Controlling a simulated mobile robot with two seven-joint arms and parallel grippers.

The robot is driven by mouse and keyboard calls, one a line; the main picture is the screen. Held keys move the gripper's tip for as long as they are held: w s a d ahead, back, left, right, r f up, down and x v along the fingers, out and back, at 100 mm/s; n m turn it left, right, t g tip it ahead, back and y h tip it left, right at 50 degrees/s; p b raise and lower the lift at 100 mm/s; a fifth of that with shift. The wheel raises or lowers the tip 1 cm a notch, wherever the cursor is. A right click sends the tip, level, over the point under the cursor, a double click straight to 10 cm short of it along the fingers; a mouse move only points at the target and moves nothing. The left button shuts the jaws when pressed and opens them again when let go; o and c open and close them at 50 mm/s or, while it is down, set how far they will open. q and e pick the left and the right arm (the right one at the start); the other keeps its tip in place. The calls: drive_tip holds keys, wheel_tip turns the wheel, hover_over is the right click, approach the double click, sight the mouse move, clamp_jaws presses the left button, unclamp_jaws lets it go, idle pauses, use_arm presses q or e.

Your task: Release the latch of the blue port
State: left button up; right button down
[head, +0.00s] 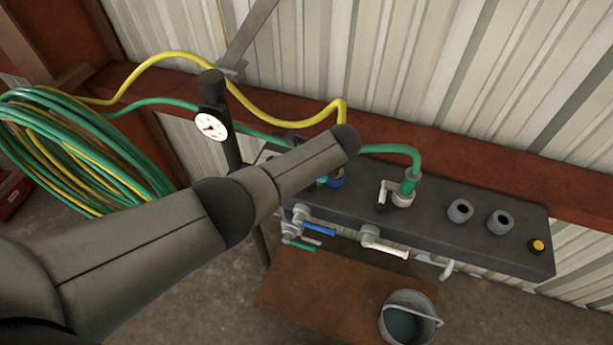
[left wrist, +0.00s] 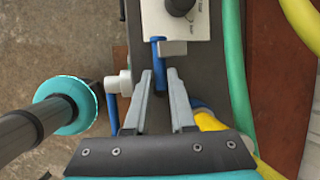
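In the left wrist view a bit of blue ring (left wrist: 198,104) with a yellow hose (left wrist: 212,123) shows right beside the right finger. My left gripper (left wrist: 160,75) is open, a gap between its fingertips, over the dark bench. My right gripper is not in view.
Valve levers hang in front. A gauge (head: 211,126) stands left on a dark post. A bucket (head: 410,318) stands below.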

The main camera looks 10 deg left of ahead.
use_arm(q)
drive_tip(key=o, duration=0.4)
drive_tip(key=shift+d+r, duration=0.1)
drive_tip(key=shift+r, duration=0.2)
drive_tip(key=p+v, duration=0.3)
drive_tip(key=v, duration=1.1)
drive_tip(key=shift+s+d+r, duration=0.1)
drive_tip(key=shift+s+r, duration=0.05)
drive_tip(key=shift+r, duration=0.1)
